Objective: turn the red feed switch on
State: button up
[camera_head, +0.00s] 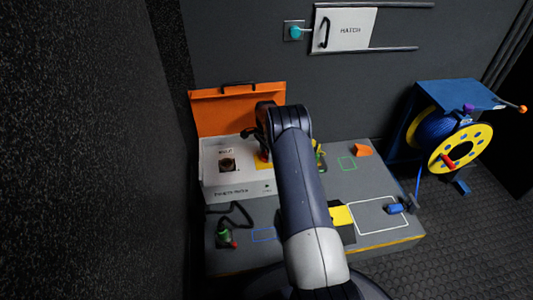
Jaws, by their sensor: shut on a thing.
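A white unit (222,180) stands at the left of the grey bench, with a label and a dark round opening on its face and an orange lid (240,110) raised behind it. A small red part (263,156), which looks like the red feed switch, shows at the unit's right side beside a yellow patch. My gripper (262,146) is over this part, mostly hidden by my arm. It is shut, apparently on the red part. The switch's on or off position cannot be told.
A cable reel (458,148) on a blue stand is at the right. A hatch panel (345,30) is on the back wall. An orange block (362,150), a blue connector (396,208) and a green-and-red part (226,239) with a black cable lie on the bench (350,180).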

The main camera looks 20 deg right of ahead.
dwell(0.3)
jog(key=o, duration=1)
notch_tip(320, 180, up, 11)
jog(key=p, duration=0.4)
jog(key=shift+f, duration=0.1)
jog(key=shift+f, duration=0.1)
notch_tip(320, 180, down, 11)
jog(key=b, duration=0.4)
jog(key=shift+r, duration=0.2)
jog(key=shift+r, duration=0.1)
